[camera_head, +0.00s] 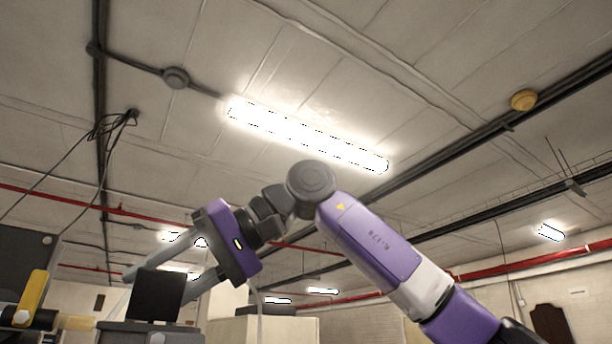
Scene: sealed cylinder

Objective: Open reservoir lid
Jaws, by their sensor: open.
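My gripper (157,286) is at the lower left, with a purple body and two grey fingers pointing left. The fingers are spread apart. A dark, flat, square panel (158,296) stands tilted upright on a grey device (150,333) at the bottom edge. The panel shows between the fingers in the picture; I cannot tell whether they touch it. I cannot tell whether this panel is the reservoir lid, and no other lid is clearly visible. Most of the device is cut off below the frame.
A yellow lever-like part (32,298) and dark equipment (25,255) stand at the far left. A pale box-like block (262,330) is behind my gripper. Ceiling lights (305,135) and red pipes (540,262) fill the background. The air above my gripper looks clear.

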